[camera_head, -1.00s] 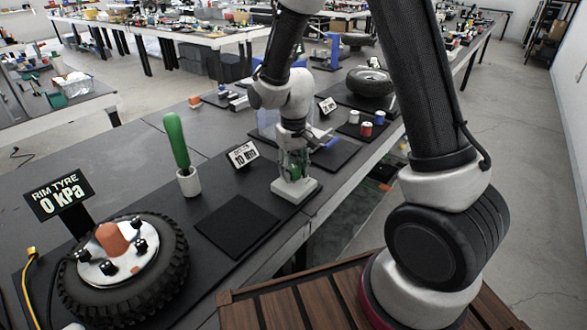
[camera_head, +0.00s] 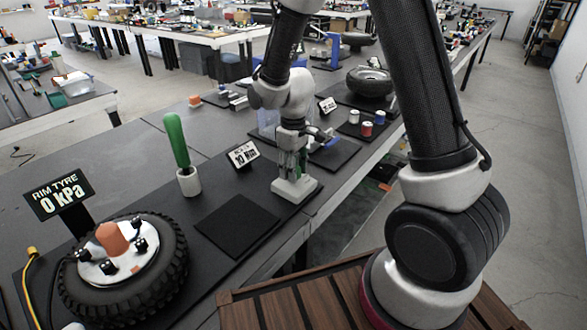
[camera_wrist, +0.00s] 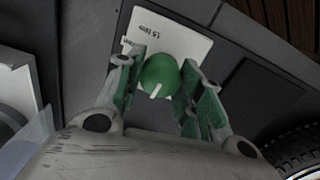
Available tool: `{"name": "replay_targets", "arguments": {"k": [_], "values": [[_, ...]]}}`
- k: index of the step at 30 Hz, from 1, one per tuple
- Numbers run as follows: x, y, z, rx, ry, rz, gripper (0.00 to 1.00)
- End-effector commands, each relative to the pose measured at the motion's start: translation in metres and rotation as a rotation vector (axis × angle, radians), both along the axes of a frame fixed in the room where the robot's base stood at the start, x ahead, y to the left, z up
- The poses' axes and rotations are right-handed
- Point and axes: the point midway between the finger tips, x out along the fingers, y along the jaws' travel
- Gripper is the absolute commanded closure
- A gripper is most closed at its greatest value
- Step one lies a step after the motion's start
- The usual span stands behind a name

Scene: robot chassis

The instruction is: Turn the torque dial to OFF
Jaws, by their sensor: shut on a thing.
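The torque dial (camera_wrist: 159,75) is a round green knob with a white pointer line, which slants toward the lower left in the wrist view. It sits on a white plate (camera_wrist: 180,35) with small black labels, one reading about 15 Nm. My gripper (camera_wrist: 162,82) has its green-padded fingers on both sides of the dial and is shut on it. In the head view my gripper (camera_head: 292,165) is down over the white dial base (camera_head: 294,190) and hides the dial. A black readout sign (camera_head: 242,154) stands behind; its number is too blurred to read surely.
A green-handled tool stands in a white cup (camera_head: 188,181) left of the dial. A black pad (camera_head: 237,230) lies in front.

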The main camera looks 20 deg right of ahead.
Motion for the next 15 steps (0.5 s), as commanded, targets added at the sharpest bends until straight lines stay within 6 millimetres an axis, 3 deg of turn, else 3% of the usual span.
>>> {"name": "replay_targets", "arguments": {"k": [15], "values": [[0.0014, 0.0011, 0.0008, 0.002, -0.005, 0.122, 0.87]]}}
